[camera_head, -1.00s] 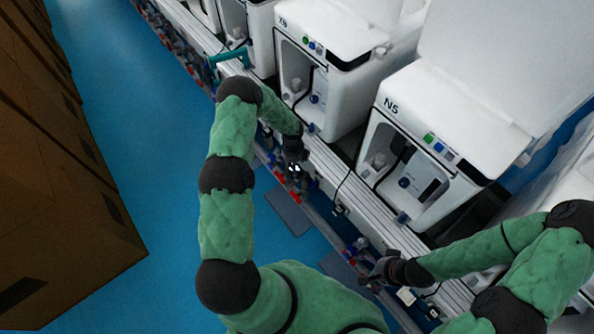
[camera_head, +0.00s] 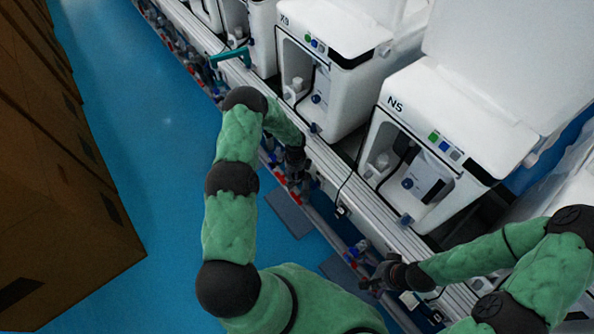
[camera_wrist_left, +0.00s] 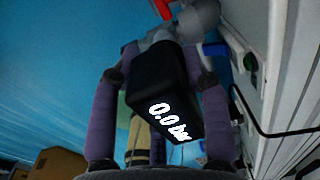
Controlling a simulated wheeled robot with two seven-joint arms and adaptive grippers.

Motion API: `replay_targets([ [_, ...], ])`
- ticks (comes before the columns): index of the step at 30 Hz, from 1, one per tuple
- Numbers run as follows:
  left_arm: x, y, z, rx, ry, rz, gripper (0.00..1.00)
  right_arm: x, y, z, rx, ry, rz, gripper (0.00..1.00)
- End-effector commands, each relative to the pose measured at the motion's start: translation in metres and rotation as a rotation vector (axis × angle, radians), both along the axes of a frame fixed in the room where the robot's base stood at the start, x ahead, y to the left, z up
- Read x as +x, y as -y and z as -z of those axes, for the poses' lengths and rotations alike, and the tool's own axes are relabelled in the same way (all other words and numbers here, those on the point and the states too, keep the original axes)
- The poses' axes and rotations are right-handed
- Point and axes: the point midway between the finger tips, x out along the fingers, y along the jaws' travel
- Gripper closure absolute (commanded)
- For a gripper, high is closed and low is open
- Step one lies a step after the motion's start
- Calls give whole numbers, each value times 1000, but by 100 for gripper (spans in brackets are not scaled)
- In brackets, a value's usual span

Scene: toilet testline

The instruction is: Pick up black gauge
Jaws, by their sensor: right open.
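The black gauge (camera_wrist_left: 165,92) fills the middle of the left wrist view, with "0.0 bar" in white on its face. It is tilted and sits in front of a grey fitting (camera_wrist_left: 185,22). My left gripper (camera_wrist_left: 164,82) has a purple finger on each side of the gauge; I cannot tell whether both fingers press on it. In the head view my left gripper (camera_head: 297,172) is at the pipe line beside the white rail, and the gauge cannot be made out there. My right gripper (camera_head: 377,277) is open and empty near the lower part of the rail.
White toilet units (camera_head: 440,120) stand in a row along the right, behind the white rail (camera_head: 335,190). A pipe line with red and blue fittings (camera_head: 358,248) runs below it. Brown boxes (camera_head: 50,180) line the left. The blue floor (camera_head: 140,110) between is clear.

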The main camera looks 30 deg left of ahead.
Motion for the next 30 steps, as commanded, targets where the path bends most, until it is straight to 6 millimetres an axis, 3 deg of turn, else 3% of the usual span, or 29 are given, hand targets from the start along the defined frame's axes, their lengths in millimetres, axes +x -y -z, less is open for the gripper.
replay_targets([
  [1, -1, 0, 0, 0, -3, 0, 81, 0, 0, 0, 0, 0, 0, 0],
  [2, -1, 0, 0, 0, -3, 0, 89, 0, 0, 0, 0, 0, 0, 0],
  [3, -1, 0, 1, 0, -3, 0, 90, 0, 0, 0, 0, 0, 0, 0],
  [16, -1, 0, -8, 1, -4, 0, 91, 0, 0, -4, 0, 0, 0, 0],
  [23, -3, 0, -38, 1, -5, 2, 91, 0, 0, -19, 0, 0, 0, 0],
  [30, -35, 10, -77, 0, -2, 3, 91, 0, 0, -34, 0, 0, 0, 0],
])
